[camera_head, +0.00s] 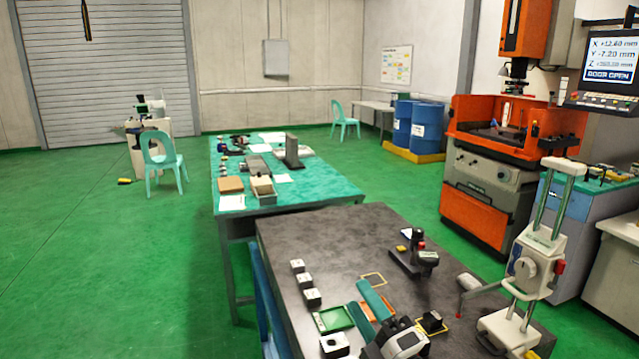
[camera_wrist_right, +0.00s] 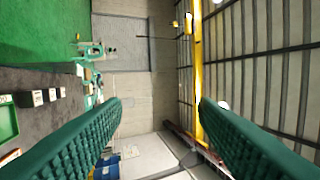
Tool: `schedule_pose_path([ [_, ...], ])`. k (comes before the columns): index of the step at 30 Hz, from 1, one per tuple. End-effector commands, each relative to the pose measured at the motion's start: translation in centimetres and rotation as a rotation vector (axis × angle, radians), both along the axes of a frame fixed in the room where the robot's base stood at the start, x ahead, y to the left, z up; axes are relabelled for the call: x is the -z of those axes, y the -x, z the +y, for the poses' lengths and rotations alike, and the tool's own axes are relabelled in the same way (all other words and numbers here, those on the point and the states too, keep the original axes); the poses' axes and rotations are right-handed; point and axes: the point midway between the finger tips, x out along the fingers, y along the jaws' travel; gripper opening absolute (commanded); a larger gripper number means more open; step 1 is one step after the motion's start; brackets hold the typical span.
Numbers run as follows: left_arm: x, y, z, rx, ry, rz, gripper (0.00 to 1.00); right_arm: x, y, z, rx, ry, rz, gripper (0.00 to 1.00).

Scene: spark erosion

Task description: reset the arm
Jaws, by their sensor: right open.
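My right gripper (camera_head: 357,297) shows at the lower middle of the head view, above the near dark table (camera_head: 340,235). Its two teal fingers are apart, with nothing between them. In the right wrist view the fingers of this gripper (camera_wrist_right: 160,103) are also spread. Between them lie only the far wall and ceiling beams. My left gripper is not in the head view.
Near my right gripper are a green tray (camera_head: 335,318), small blocks (camera_head: 312,297), a black stand device (camera_head: 410,262) and a tall white instrument (camera_head: 535,260). Beyond are a teal-topped table (camera_head: 320,183) and an orange machine (camera_head: 475,215).

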Motion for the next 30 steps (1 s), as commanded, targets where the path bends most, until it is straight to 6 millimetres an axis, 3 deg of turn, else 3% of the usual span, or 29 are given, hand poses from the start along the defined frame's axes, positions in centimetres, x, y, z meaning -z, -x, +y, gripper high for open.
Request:
schedule_pose_path([
  [3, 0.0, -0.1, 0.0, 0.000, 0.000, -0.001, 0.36, 6.6, 1.5, -5.2, 0.178, -0.316, 0.393, 0.54],
  [6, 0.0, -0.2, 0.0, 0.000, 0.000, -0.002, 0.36, 12.7, 4.6, -8.7, 0.333, -0.543, 0.703, 0.54],
  [9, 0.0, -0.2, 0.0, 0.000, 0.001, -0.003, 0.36, 18.0, 8.9, -11.0, 0.478, -0.721, 0.968, 0.54],
  [12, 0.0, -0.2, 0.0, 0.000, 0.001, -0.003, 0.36, 21.5, 13.2, -12.2, 0.597, -0.840, 1.167, 0.54],
  [18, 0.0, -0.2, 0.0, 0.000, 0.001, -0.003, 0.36, 25.3, 20.3, -13.1, 0.777, -0.982, 1.436, 0.54],
  [26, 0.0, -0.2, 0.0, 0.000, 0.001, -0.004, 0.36, 27.4, 28.3, -13.4, 0.975, -1.089, 1.696, 0.54],
  [30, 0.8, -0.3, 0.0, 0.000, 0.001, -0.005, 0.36, 31.7, 27.5, -13.2, 0.990, -1.083, 1.714, 0.54],
])
